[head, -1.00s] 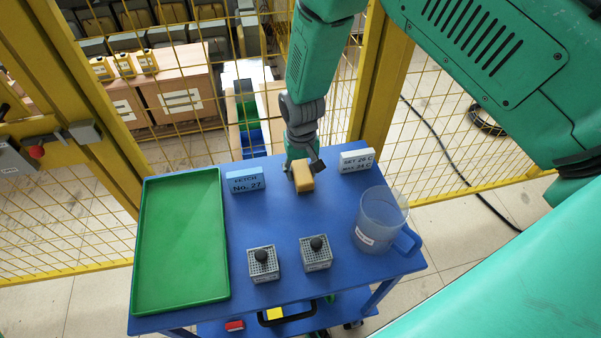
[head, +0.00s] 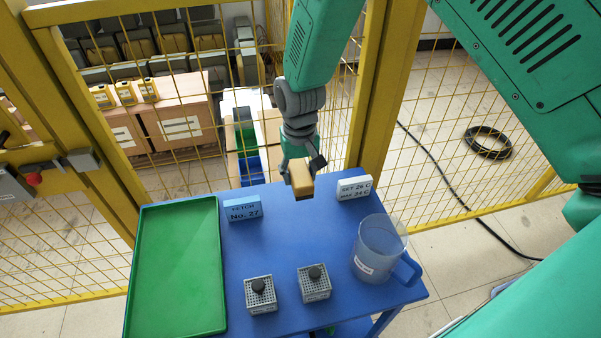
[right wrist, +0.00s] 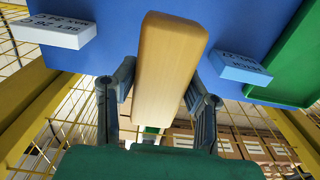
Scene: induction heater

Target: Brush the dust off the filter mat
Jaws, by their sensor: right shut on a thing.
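My right gripper (head: 301,167) is shut on a tan wooden block with a dark underside, which looks like a brush (head: 302,182). It holds the brush over the far edge of the blue table (head: 290,235), seemingly above the top. In the right wrist view the brush (right wrist: 168,65) sits between the two dark fingers (right wrist: 160,88). Its bristles are hidden there. I can make out no filter mat and no dust in either view. My left gripper is out of view.
A green tray (head: 180,270) lies on the table's left. A blue No. 27 sign (head: 242,208) and a white sign (head: 354,188) stand at the back. Two perforated blocks with dark knobs (head: 260,294) (head: 314,283) and a clear jug (head: 378,250) stand in front. A yellow mesh fence (head: 440,150) is behind.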

